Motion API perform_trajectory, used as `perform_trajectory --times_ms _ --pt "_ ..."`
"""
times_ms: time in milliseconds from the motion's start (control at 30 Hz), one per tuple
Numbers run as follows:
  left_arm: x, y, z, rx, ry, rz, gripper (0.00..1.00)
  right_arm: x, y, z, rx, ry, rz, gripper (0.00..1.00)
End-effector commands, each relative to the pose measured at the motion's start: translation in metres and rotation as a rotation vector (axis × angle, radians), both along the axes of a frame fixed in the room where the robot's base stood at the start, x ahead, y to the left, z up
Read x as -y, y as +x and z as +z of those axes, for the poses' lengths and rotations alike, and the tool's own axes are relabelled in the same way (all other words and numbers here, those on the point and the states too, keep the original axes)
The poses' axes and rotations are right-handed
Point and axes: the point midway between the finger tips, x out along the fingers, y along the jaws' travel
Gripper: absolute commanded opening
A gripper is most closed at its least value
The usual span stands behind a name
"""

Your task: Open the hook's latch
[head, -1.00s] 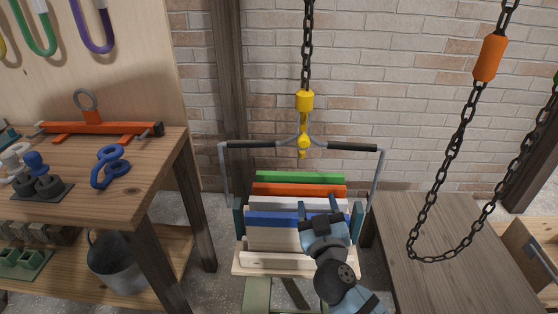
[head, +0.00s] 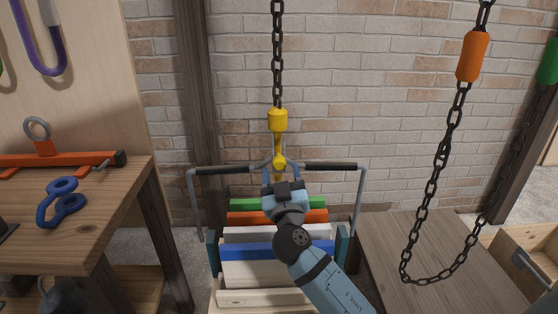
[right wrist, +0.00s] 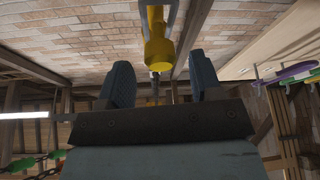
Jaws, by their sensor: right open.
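The yellow hook (head: 279,160) hangs below a yellow block (head: 278,120) on a dark chain, at the top of a grey carrying frame with black grips. Its latch is too small and partly hidden to make out, so I cannot tell its state. My right gripper (head: 283,186) is just below and in front of the hook in the head view. In the right wrist view the gripper (right wrist: 163,78) has its two blue fingers apart, and the yellow hook assembly (right wrist: 157,48) shows between and beyond them. I cannot tell whether they touch. My left gripper is out of view.
The frame holds a stack of coloured boards (head: 277,233). A wooden workbench (head: 100,205) with a blue hook (head: 62,203) and an orange bar (head: 60,158) stands at left. At right, a chain with an orange sleeve (head: 472,57) hangs over a wooden table (head: 440,285).

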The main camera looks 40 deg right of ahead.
Motion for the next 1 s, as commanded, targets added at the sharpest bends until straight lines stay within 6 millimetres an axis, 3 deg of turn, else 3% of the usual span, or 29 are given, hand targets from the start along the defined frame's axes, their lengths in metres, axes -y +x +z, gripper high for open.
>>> perform_trajectory --times_ms 200,567,600,833,867,1000 --pt "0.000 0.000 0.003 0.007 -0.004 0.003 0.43 0.011 0.023 0.010 0.000 -0.001 0.001 0.59" --pt "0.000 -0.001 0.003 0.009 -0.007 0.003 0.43 0.014 0.028 0.012 0.000 0.001 0.001 0.59" --pt "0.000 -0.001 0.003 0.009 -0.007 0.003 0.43 0.014 0.028 0.012 0.000 0.001 0.001 0.57" --pt "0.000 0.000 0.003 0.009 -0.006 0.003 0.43 0.014 0.028 0.012 0.000 0.001 0.001 0.04" --pt "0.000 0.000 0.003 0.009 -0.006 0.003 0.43 0.014 0.028 0.012 0.000 0.001 0.001 0.00" --pt "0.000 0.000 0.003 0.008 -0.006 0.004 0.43 0.014 0.028 0.013 -0.002 0.002 0.001 0.00"
